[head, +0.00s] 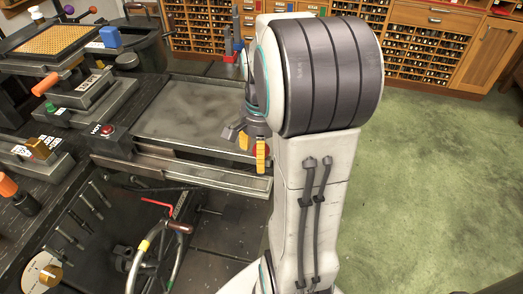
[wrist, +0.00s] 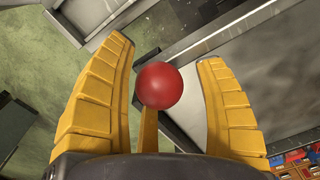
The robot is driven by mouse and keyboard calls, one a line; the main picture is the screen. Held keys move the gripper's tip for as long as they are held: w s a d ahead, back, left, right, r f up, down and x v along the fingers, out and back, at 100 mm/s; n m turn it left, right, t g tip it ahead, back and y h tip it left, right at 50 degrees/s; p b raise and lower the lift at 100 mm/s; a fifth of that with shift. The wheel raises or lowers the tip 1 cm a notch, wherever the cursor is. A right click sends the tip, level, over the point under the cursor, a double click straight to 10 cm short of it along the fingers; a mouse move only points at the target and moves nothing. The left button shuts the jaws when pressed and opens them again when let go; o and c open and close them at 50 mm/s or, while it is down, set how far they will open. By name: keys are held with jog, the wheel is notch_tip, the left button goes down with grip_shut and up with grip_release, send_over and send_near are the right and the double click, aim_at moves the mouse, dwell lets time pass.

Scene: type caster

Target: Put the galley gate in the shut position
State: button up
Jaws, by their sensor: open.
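A glossy red ball knob (wrist: 160,86) sits between the spread yellow fingers of my gripper (wrist: 162,90) in the wrist view, with a gap on each side. A narrow yellow piece (wrist: 149,130) shows just below the knob; I cannot tell whether it is a handle or a third finger. In the head view my gripper (head: 252,148) is open at the right end of the long metal galley (head: 190,115), and the red knob (head: 257,149) shows partly behind a finger. The gate itself is mostly hidden by my arm, so its position is unclear.
Type cabinets (head: 440,50) line the back. Green floor at right is clear.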

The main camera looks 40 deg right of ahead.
notch_tip(320, 180, up, 12)
dwell(0.7)
dwell(0.6)
